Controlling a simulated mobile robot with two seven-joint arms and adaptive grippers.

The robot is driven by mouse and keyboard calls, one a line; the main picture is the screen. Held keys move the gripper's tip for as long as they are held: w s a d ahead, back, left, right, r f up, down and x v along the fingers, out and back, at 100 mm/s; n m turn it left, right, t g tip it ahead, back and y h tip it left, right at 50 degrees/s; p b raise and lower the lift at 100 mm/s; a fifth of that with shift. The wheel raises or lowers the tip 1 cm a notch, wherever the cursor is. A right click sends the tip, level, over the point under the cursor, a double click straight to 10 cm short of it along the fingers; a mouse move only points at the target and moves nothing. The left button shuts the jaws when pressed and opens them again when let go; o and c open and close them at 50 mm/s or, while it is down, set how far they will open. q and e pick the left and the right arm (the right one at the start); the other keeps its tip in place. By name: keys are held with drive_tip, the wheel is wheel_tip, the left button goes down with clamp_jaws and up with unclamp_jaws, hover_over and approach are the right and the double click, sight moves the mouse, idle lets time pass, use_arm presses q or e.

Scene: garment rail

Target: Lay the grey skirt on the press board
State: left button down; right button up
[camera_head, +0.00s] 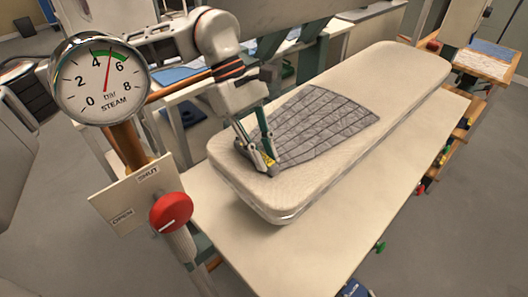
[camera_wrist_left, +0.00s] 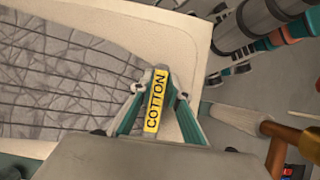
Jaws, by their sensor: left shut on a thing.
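The grey skirt (camera_head: 322,122) lies spread flat on the pale padded press board (camera_head: 400,75), with dark lines running along it. It fans out toward the right, and its narrow end is at my left gripper. My left gripper (camera_head: 263,160) reaches down near the board's front left end and is shut at this narrow end. A yellow tag reading COTTON (camera_wrist_left: 156,100) sits between its fingers in the wrist view. The skirt (camera_wrist_left: 65,75) also shows there, left of the fingers. Whether cloth is also pinched is hidden. My right gripper is not in view.
A steam gauge (camera_head: 100,79) and a red knob (camera_head: 170,213) on a plate marked OPEN and SHUT stand at the left. The board rests over a cream table (camera_head: 290,255), bare in front. A side table (camera_head: 488,60) stands at the far right.

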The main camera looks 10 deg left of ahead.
use_arm(q)
drive_tip(key=c, duration=1.9)
unclamp_jaws()
drive_tip(key=shift+f, duration=0.1)
drive_tip(key=shift+v, duration=3.85)
